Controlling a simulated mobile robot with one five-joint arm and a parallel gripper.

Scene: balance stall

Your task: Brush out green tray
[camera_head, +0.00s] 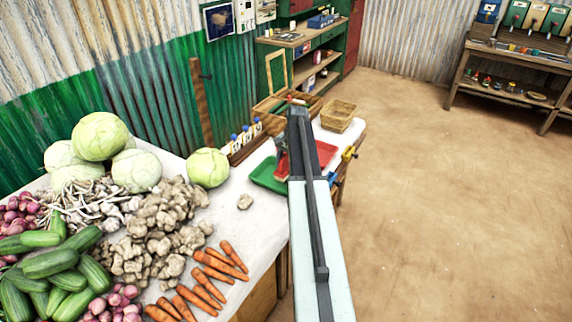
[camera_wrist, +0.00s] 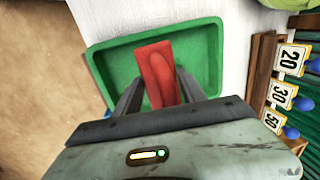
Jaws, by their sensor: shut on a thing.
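The green tray (camera_wrist: 205,45) lies under my gripper (camera_wrist: 158,82) in the wrist view. My gripper is shut on a red brush (camera_wrist: 154,62), one finger on each side of it. The brush is over the tray's inside; whether it touches the floor of the tray I cannot tell, and its underside is hidden. I see no crumbs in the visible part of the tray. In the head view the green tray (camera_head: 264,179) is on the white table, partly hidden by my arm, with a red tray (camera_head: 326,153) just right of it.
A wicker basket (camera_head: 338,115) sits behind the red tray. Cabbages, ginger and carrots (camera_head: 213,275) cover the near table. A single ginger piece (camera_head: 245,202) lies near the green tray.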

